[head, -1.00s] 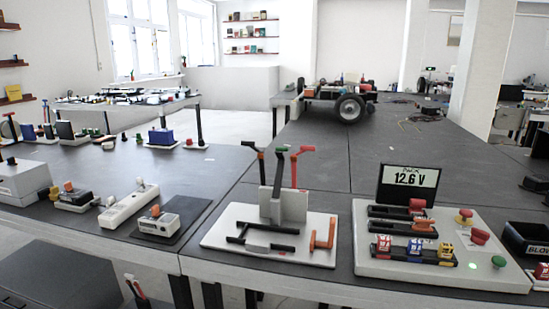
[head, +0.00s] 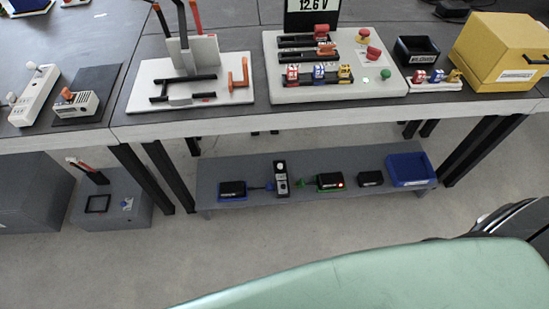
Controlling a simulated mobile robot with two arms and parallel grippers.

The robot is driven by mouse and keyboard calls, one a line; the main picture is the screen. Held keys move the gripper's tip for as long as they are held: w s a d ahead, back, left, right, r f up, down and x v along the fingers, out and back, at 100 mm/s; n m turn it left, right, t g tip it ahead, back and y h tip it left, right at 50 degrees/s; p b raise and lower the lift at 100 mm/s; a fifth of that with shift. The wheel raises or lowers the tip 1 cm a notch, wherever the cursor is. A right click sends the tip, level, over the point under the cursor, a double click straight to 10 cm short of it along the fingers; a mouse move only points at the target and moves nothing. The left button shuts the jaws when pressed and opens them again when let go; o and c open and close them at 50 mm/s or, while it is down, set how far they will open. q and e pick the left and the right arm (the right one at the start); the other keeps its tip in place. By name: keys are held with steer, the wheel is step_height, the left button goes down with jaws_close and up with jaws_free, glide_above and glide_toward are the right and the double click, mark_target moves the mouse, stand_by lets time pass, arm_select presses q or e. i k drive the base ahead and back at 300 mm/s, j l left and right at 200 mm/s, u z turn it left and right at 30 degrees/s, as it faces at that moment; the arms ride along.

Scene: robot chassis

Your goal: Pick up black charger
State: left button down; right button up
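Several small dark devices sit on the low grey shelf under the table. From left to right they are a black box with blue edging (head: 232,190), an upright black-and-grey unit (head: 281,178), a black box with green trim and a red light (head: 330,182), and a plain black box (head: 370,179). I cannot tell which of these is the black charger. Short blue and green plugs lie on either side of the upright unit. Neither of my grippers is in view.
The low shelf (head: 210,173) also holds a blue bin (head: 409,170) at its right end. Above it, the tabletop bears a white panel with a 12.6 V display (head: 312,8), a black bin (head: 417,50) and a yellow box (head: 503,52). Dark table legs stand on both sides. The floor in front shows bare.

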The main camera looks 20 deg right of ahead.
mark_target(331, 180)
steer(key=z, duration=0.95)
